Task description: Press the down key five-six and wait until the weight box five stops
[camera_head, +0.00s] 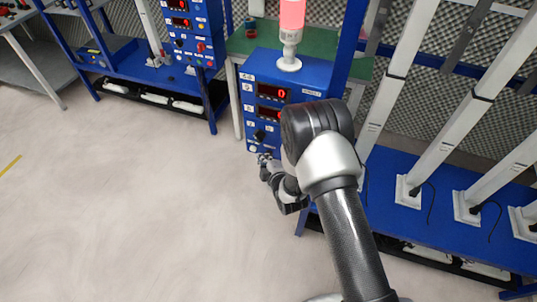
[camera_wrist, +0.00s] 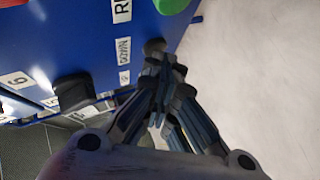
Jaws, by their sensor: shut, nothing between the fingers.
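The blue control box (camera_head: 262,70) with two red displays stands in the middle of the head view. The upper display (camera_head: 272,92) seems to read 0. In the wrist view, a DOWN label (camera_wrist: 123,50) is on the blue panel, with a dark round key (camera_wrist: 155,46) beside it. My gripper (camera_wrist: 168,62) is shut and empty, its fingertips at this key; I cannot tell whether they touch or press it. In the head view my gripper (camera_head: 264,162) is at the box's lower front, partly hidden by my arm. I cannot identify weight box five.
A lit red lamp (camera_head: 291,14) tops the box. Blue benches with slanted white columns (camera_head: 440,150) stand to the right. Another blue panel (camera_head: 193,35) stands back left. Floor at left is clear.

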